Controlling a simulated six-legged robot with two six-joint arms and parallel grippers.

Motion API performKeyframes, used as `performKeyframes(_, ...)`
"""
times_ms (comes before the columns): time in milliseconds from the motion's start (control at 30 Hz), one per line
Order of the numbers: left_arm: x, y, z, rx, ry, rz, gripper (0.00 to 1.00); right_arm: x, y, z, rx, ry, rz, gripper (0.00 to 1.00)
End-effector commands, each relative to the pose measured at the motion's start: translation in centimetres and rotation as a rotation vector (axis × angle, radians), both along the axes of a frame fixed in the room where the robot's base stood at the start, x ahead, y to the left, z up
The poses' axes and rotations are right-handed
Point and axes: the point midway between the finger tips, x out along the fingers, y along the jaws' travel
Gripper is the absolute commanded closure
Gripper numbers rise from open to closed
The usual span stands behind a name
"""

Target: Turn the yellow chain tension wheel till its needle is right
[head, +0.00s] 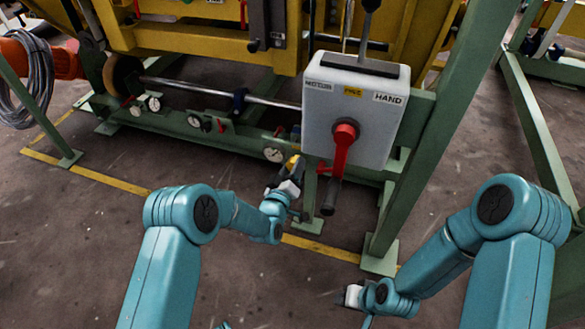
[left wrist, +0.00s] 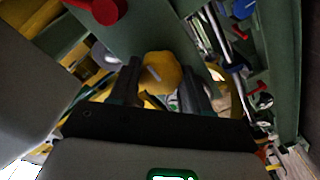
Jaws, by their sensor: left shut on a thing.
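The yellow chain tension wheel (head: 293,161) sits low on the green frame, just left of the grey box, and is mostly hidden by my left gripper (head: 286,182). In the left wrist view, the yellow wheel (left wrist: 162,70) is between the two dark fingers of the left gripper (left wrist: 162,84), which is shut on it. A round white gauge (head: 274,155) is on the green beam just left of the wheel; its needle is too small to read. My right gripper (head: 352,296) is low over the floor, away from the wheel; its fingers are unclear.
A grey box (head: 350,105) with a red lever (head: 341,150) pointing down stands right above the wheel. A green post (head: 440,130) rises to its right. More gauges (head: 153,104) and red handles line the green beam to the left. Open floor (head: 80,230) lies in front.

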Motion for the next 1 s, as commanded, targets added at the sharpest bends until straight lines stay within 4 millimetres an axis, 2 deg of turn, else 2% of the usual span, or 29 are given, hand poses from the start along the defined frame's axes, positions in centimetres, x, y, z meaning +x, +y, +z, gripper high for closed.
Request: performKeyframes(1000, 0.03, 0.07, -0.13, -0.916, 0.297, 0.001, 0.83, 0.00, 0.00, 0.00, 0.000, 0.000, 0.000, 0.62)
